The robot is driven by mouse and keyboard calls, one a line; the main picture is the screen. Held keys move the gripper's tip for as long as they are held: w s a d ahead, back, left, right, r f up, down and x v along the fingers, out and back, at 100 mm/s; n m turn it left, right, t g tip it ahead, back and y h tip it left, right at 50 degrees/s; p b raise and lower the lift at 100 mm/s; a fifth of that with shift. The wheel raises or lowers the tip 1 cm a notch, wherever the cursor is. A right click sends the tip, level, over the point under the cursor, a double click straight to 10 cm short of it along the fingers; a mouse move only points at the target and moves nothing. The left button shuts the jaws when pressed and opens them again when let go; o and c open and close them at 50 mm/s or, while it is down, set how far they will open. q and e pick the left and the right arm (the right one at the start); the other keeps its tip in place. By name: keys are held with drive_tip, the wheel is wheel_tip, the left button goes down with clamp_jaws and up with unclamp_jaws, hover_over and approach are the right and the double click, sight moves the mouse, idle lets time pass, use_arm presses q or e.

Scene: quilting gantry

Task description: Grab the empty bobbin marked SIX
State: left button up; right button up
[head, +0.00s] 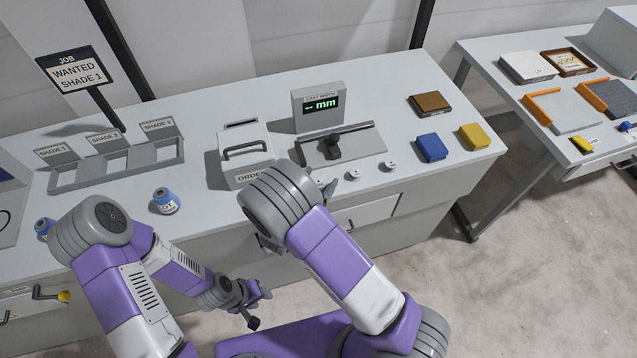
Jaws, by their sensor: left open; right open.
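Three small white bobbins stand in a loose row near the cabinet's front edge: one at the right (390,166), one in the middle (354,175), and one at the left (320,181), partly covered by my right arm. Their markings are too small to read, so I cannot tell which is SIX or which are empty. My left gripper (258,308) is open and empty, low in front of the cabinet and well apart from the bobbins. My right arm's elbow rises in front of the worktop; its gripper is hidden behind the arm.
Two blue-and-white spools stand on the left worktop, one nearer the middle (166,201) and one beside my left elbow (43,228). Behind the bobbins is a gauge (360,145) with a display (320,105). An ORDER box (246,160) stands left. Blue (431,148) and yellow (474,137) blocks lie right.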

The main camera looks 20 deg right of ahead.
drive_tip(key=c, duration=1)
